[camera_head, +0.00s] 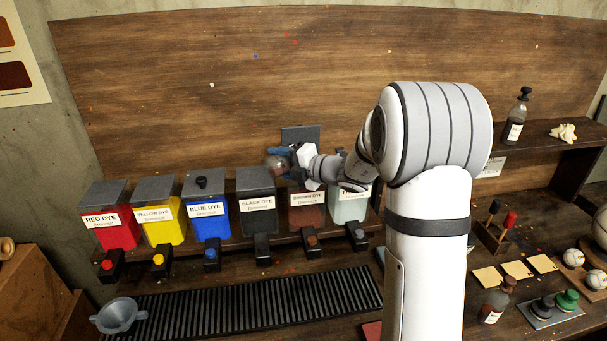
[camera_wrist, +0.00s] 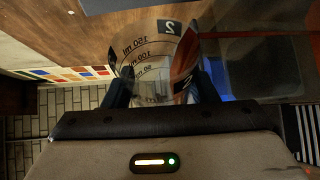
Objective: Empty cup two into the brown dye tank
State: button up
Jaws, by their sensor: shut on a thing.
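Cup two is a clear measuring cup with a "2" label and ml marks (camera_wrist: 150,62). My gripper (camera_wrist: 160,88) is shut around its sides. In the head view the cup (camera_head: 275,164) is small, with a reddish-brown tint, held above the row of tanks near the black and brown ones. My gripper (camera_head: 290,155) is beside it, partly hidden by its own wrist. The brown dye tank (camera_head: 307,217) stands below my wrist, its lid (camera_head: 300,134) apparently raised behind. Its opening is hidden. I cannot tell the cup's exact tilt or how much liquid it holds.
Red (camera_head: 113,225), yellow (camera_head: 160,222), blue (camera_head: 207,218) and black (camera_head: 258,210) dye tanks stand to the left, and a pale tank (camera_head: 350,205) to the right. A slatted drain grate (camera_head: 240,305) and a grey funnel (camera_head: 119,315) lie in front. My arm blocks the centre right.

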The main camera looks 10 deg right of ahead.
jog(key=shift+w+d+f, duration=0.1)
jog(key=shift+w+d, duration=0.05)
jog(key=shift+w, duration=0.05)
jog(key=shift+s+r+m, duration=0.1)
jog(key=shift+r+m, duration=0.1)
jog(key=shift+m, duration=0.1)
dwell(0.3)
jog(key=shift+d+r+m+y, duration=0.1)
jog(key=shift+r+m+y, duration=0.05)
jog(key=shift+m+y, duration=0.15)
dwell(0.6)
jog(key=shift+d+r+m, duration=0.1)
jog(key=shift+r+m, duration=0.05)
jog(key=shift+m, duration=0.15)
dwell(0.4)
jog(key=shift+w, duration=0.2)
jog(key=shift+s, duration=0.1)
